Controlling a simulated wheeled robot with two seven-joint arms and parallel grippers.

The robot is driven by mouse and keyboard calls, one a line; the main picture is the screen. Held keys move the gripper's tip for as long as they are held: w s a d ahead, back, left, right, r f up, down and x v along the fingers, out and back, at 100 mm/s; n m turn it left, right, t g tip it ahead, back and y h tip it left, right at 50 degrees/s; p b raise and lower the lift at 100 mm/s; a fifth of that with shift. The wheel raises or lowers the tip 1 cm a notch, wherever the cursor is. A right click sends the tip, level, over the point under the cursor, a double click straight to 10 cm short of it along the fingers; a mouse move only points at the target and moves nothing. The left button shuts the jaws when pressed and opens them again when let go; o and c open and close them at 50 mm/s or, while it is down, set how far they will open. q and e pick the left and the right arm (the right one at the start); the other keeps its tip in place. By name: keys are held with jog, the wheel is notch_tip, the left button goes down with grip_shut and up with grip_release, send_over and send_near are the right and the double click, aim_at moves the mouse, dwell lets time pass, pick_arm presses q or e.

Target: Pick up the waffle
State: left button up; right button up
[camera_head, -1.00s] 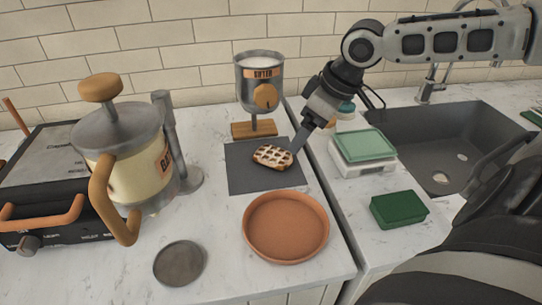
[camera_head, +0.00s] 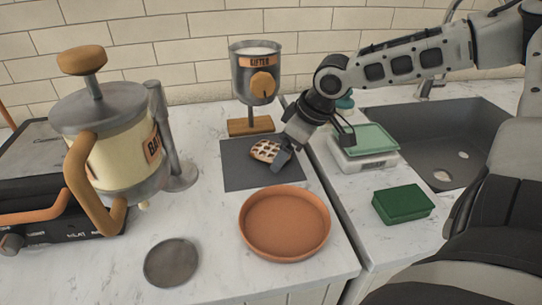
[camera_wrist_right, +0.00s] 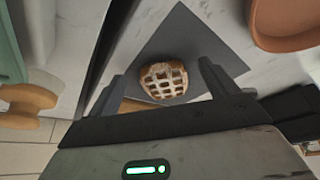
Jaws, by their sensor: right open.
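The waffle (camera_head: 264,150) is golden brown with a pale grid and lies on the dark grey square mat (camera_head: 245,178). In the right wrist view the waffle (camera_wrist_right: 163,80) sits between the two fingers of my right gripper (camera_wrist_right: 162,88), with a gap on each side. My right gripper (camera_head: 281,156) is open, low over the mat at the waffle's right side in the head view, and partly hides it there. The mat (camera_wrist_right: 205,45) also shows in the right wrist view. My left gripper is not in view.
A round terracotta dish (camera_head: 285,222) stands in front of the mat. The sifter (camera_head: 254,82) stands behind it on a wooden base. The batter dispenser (camera_head: 110,150) is at left. A scale with a green tray (camera_head: 366,150), a green sponge (camera_head: 403,205) and a sink are at right.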

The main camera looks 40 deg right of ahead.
jog(key=shift+w+a+f, duration=0.1)
jog(key=shift+w+f, duration=0.05)
jog(key=shift+f, duration=0.2)
jog(key=c, duration=1.2)
jog(key=shift+o, duration=0.2)
jog(key=shift+r, duration=0.15)
